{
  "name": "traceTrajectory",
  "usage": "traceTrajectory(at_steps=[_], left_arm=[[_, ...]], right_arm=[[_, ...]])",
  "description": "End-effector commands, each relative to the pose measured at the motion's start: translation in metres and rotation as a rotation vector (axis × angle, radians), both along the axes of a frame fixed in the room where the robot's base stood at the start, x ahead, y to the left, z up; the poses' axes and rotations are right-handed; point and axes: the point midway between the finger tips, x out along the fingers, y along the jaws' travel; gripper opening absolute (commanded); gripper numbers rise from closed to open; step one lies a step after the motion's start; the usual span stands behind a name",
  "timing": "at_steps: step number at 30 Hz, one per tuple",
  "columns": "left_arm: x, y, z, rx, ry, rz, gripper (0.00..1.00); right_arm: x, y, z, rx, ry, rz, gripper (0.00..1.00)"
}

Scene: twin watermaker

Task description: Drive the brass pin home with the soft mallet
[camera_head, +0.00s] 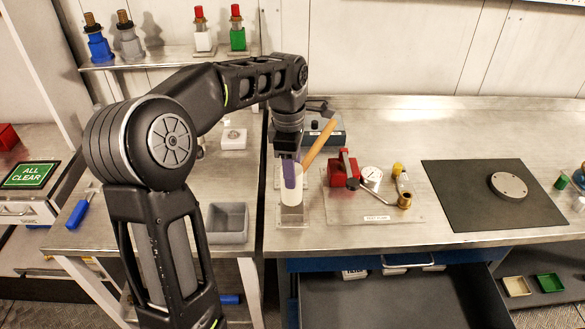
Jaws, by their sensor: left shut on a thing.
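The mallet's wooden handle (319,143) slants up to the right from beside my left gripper (290,176). My left gripper points down and is shut, with a purple strip showing at its fingertips. A pale upright cylinder (292,208) stands right under and behind the fingertips; I cannot tell whether it is the mallet's head or a holder. The gripper hides where handle and cylinder meet. A brass fitting (404,201) sits on the labelled plate (375,215) to the right; I cannot tell whether it is the pin. My right gripper is not in view.
A red block (342,173) with a dark lever and a white gauge (372,177) stand close right of the gripper. A dark mat (462,205) with a grey disc (508,185) lies farther right. A grey bin (227,222) is at left. An open drawer (400,295) sits below.

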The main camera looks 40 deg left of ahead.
Motion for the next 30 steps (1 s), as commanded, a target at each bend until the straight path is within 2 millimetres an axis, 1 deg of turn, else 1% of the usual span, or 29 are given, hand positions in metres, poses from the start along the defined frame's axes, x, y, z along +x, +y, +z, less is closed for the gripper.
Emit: traceTrajectory(at_steps=[11,30], left_arm=[[0.0007,0.0001,0.0009,0.001,-0.004,0.000,0.00],[0.0007,0.0000,-0.0063,0.000,-0.003,-0.001,0.00]], right_arm=[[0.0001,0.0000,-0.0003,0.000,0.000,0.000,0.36],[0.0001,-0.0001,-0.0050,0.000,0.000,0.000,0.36]])
